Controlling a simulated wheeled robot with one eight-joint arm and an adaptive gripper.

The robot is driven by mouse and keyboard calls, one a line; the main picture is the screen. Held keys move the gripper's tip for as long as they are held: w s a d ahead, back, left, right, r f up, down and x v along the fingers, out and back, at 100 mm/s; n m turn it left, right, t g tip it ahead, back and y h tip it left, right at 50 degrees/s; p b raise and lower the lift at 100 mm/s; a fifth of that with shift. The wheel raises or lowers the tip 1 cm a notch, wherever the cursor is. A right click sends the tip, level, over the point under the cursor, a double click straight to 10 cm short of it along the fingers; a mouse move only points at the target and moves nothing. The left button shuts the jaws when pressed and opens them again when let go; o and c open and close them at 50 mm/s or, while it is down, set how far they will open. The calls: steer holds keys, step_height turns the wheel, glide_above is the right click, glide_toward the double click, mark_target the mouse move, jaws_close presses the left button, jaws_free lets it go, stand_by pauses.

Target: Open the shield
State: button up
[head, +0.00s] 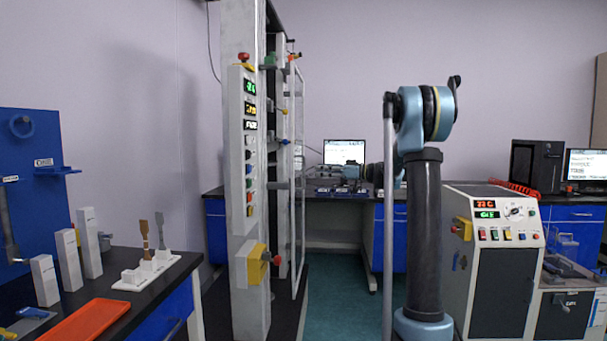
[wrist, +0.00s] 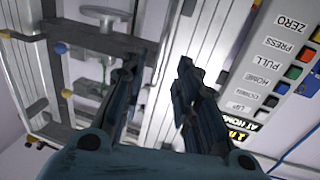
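The shield (head: 299,180) looks like a tall, clear panel in a thin pale frame, standing on the right side of the tall test machine (head: 243,290) in the head view. I cannot tell whether it is latched. In the wrist view, my gripper (wrist: 158,70) has its two dark fingers apart with nothing between them. The machine's metal columns and a dark crossbar show behind the fingers, and its button panel (wrist: 285,75) is to the right. I cannot tell how far the fingertips are from the shield.
A black bench (head: 185,262) with white blocks, a small white stand and an orange tray (head: 88,322) is at the left. A control cabinet (head: 503,290) stands at the right. A back desk (head: 290,194) holds a monitor. Green floor is open between the machine and my arm.

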glide_above(304, 186)
steer(key=shift+w, duration=0.35)
jaws_close()
steer(key=shift+a, duration=0.15)
